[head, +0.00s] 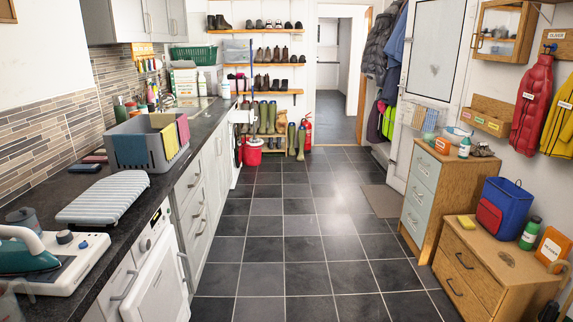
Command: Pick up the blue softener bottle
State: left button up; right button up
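I cannot make out a blue softener bottle for certain. Several small bottles stand by the sink at the back of the left counter, among them a green bottle (120,109) and a white bottle (202,85); they are too small to read. On the right, a green bottle with a dark cap (530,234) stands on the low wooden chest, and a small orange-and-white bottle (464,148) stands on the taller chest. Neither of my grippers shows in the head view.
The dark left counter (95,225) holds an iron (28,252), a small ironing board (104,196) and a grey basket (130,152). Wooden chests (480,275) line the right. A red bucket (252,153) and boots stand at the back. The tiled floor between is clear.

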aim_at(224, 85)
jog(key=i+u, duration=0.15)
jog(key=i, duration=5.55)
jog(key=i+u, duration=0.25)
jog(key=i, duration=0.2)
jog(key=i+l+u, duration=0.25)
jog(key=i, duration=0.2)
jog(key=i+l+u, duration=0.1)
jog(key=i+u, duration=0.15)
jog(key=i, duration=0.15)
jog(key=i+l+u, duration=0.25)
jog(key=i+l, duration=0.1)
jog(key=i, duration=1.2)
